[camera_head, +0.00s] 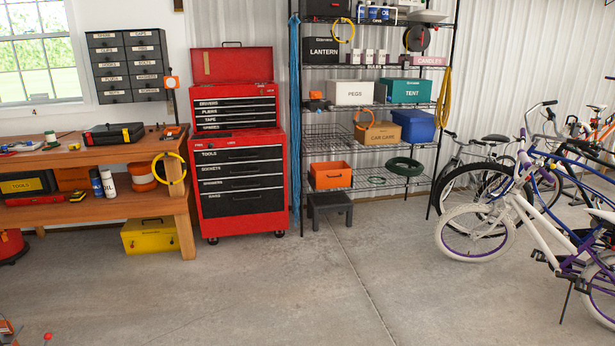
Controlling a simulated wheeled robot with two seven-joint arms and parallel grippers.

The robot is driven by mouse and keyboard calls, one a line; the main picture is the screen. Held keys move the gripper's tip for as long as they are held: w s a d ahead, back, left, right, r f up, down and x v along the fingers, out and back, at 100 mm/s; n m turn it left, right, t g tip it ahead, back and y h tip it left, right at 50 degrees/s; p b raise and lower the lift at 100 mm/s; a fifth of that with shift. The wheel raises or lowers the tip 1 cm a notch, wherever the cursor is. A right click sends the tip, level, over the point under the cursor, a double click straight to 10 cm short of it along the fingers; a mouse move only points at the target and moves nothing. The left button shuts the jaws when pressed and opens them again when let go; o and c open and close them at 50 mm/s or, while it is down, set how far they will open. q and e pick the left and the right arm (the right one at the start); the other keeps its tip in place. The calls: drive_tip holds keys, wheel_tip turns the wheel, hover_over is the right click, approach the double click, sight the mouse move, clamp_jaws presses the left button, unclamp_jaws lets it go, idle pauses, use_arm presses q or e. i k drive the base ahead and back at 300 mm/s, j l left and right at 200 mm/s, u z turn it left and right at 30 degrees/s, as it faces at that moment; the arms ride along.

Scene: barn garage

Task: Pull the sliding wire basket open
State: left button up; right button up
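A dark wire basket (326,143) sits on the left of a middle level of the black wire shelving rack (366,106), beside a brown "CAR CLEAN"-like labelled box (382,135). Its mesh front faces me and it appears empty. It looks roughly in line with the shelf front; I cannot tell exactly how far out it sits. Neither of my grippers shows in the head view.
A red tool chest (242,140) stands left of the rack. An orange bin (330,176) is on the shelf below the basket, and a dark step stool (330,209) stands on the floor beneath. Bicycles (500,205) fill the right. The concrete floor (300,285) in front is clear.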

sight(324, 137)
drive_tip(key=i, duration=4.6)
